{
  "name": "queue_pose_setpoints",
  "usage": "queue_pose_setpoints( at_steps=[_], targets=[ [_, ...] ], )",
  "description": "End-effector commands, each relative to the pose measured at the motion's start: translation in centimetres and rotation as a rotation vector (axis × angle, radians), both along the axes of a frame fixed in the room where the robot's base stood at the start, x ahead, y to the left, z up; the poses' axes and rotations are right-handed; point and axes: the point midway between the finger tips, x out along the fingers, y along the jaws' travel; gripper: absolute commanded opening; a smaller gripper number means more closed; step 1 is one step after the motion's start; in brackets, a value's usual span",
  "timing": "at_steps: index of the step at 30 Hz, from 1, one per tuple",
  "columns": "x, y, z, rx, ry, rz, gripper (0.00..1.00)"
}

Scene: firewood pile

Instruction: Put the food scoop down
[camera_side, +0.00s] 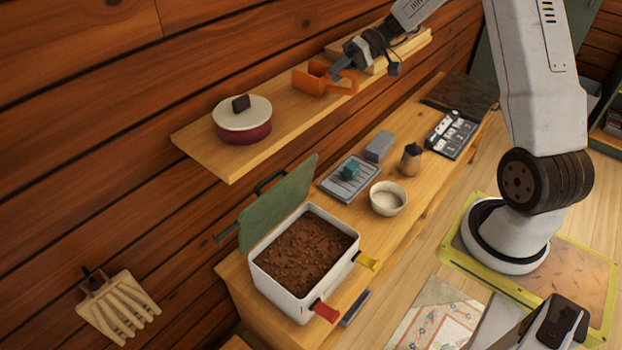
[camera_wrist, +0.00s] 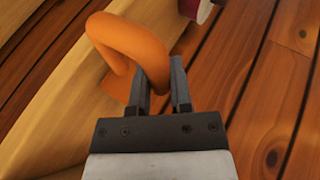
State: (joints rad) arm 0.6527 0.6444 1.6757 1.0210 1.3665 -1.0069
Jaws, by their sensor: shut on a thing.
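The food scoop (camera_side: 311,80) is orange, with a boxy body and a loop handle. It is at the wooden wall shelf (camera_side: 208,161), right of the lidded pot. I cannot tell whether its underside touches the shelf. My gripper (camera_side: 342,72) comes in from the right and is shut on the scoop's handle. In the wrist view the orange handle (camera_wrist: 128,45) passes between the fingers of my gripper (camera_wrist: 162,85).
A dark red pot (camera_side: 243,128) with a pale lid stands on the shelf's left part. Below, the bench holds an open bin (camera_side: 262,283) of brown granules, a white bowl (camera_side: 388,205), a tray (camera_side: 336,185) and a small metal pot (camera_side: 411,163). The plank wall stands close behind.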

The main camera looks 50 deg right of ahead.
Motion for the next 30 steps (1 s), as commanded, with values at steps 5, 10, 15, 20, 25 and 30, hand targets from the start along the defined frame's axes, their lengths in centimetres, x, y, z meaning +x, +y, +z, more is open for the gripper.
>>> queue_pose_setpoints(
  at_steps=[5, 10, 15, 20, 25, 30],
  targets=[
    [-0.01, 0.00, -0.02, 0.000, 0.000, 0.000, 0.00],
    [-0.01, 0.00, -0.32, 0.000, 0.000, 0.000, 0.34],
    [-0.01, 0.00, -0.29, 0.000, 0.000, 0.000, 0.60],
    [-0.01, 0.00, -0.29, 0.000, 0.000, 0.000, 0.60],
    [0.00, -0.01, -0.04, -0.001, 0.000, 0.000, 0.60],
    [-0.31, -0.81, 0.52, -0.002, -0.001, -0.002, 0.60]
  ],
)
